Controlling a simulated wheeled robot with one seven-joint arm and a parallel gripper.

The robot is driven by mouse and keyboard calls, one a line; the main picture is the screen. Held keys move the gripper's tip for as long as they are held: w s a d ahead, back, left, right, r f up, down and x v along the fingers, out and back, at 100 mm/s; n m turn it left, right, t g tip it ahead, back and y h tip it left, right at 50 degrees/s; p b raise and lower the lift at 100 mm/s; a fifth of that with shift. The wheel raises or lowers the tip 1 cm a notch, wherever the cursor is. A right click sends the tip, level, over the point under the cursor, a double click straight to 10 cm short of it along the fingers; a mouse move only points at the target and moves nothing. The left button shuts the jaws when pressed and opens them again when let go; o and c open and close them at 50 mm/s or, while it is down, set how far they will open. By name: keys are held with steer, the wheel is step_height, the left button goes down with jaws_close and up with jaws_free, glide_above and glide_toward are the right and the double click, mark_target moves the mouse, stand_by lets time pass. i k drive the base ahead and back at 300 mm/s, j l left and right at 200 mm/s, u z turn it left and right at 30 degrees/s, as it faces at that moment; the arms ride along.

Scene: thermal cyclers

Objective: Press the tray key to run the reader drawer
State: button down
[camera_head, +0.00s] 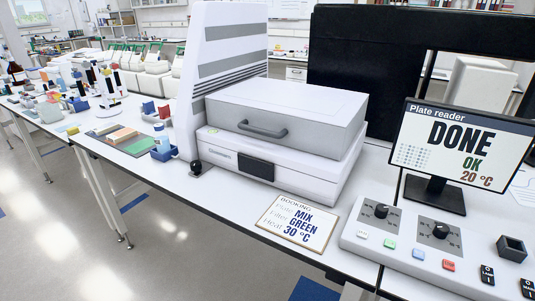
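The plate reader (290,120) stands on the white bench in the middle of the view. It has a grey upper part with a dark handle (263,129) and a white lower body. A dark rectangular panel (256,168) sits on its front; no drawer sticks out. The control panel (400,265) at the lower right carries a white key (362,235), a green key (390,244), a blue key (418,254) and a red key (448,265). Their labels are too small to read, so I cannot tell which is the tray key. My gripper is not in view.
The monitor (460,150) reads "DONE, OK, 20 °C". A booking card (297,222) reads "MIX, GREEN, 30 °C". A black ball-topped part (196,167) stands left of the reader.

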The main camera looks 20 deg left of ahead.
mark_target(362, 233)
steer(key=j+z, duration=0.3)
steer(key=j, duration=3.2)
steer(key=z, duration=1.3)
